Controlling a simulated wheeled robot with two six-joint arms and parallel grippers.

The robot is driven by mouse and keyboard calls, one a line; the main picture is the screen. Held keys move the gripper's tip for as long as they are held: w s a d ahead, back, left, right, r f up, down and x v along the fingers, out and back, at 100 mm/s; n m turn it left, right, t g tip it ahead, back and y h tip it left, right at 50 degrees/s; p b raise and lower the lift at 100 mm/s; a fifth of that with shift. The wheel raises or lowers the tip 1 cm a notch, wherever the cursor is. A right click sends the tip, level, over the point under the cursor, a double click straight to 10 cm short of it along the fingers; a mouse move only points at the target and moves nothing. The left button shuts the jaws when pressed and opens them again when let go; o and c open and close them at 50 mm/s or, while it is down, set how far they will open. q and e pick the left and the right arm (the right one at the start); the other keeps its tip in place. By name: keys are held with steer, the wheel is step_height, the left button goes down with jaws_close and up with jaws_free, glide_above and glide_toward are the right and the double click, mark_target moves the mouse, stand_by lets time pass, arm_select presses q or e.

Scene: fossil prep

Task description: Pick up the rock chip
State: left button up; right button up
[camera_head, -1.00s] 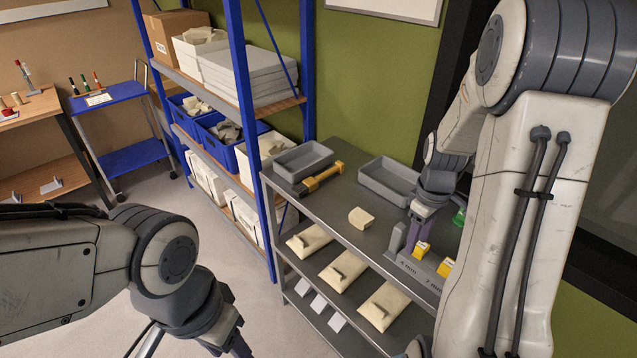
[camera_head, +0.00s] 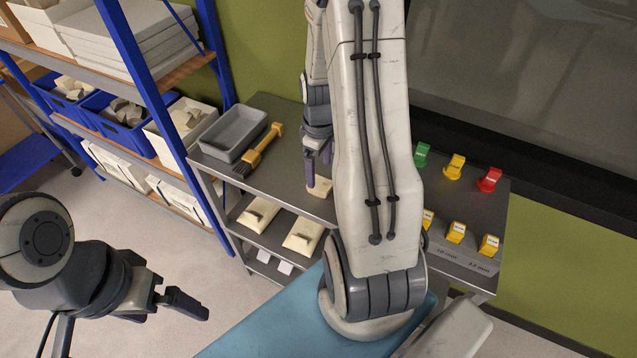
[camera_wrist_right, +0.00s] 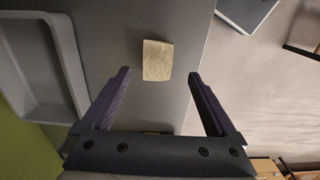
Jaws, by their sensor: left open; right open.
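The rock chip (camera_wrist_right: 158,60) is a small cream block lying on the grey shelf top, ahead of and between the open fingers in the right wrist view. In the head view the chip (camera_head: 320,188) is partly hidden by my right arm. My right gripper (camera_wrist_right: 159,100) is open and empty; the chip lies beyond its fingertips. In the head view my right gripper (camera_head: 318,165) is above the shelf top near the chip. My left gripper (camera_head: 178,300) is open and empty, over the floor at the lower left.
A grey tray (camera_head: 233,133) and a yellow-handled brush (camera_head: 262,148) lie left of the chip. Pale blocks (camera_head: 303,237) sit on the shelf below. Yellow tagged pieces (camera_head: 455,232) and coloured tags (camera_head: 454,167) stand at the right. A blue surface (camera_head: 270,325) is at the front.

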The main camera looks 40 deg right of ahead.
mark_target(319, 183)
step_height(319, 183, down, 4)
steer(key=shift+w+d+f+p, duration=0.1)
steer(key=shift+f+p, duration=0.15)
steer(key=shift+p, duration=0.75)
steer(key=shift+f, duration=0.35)
jaws_close()
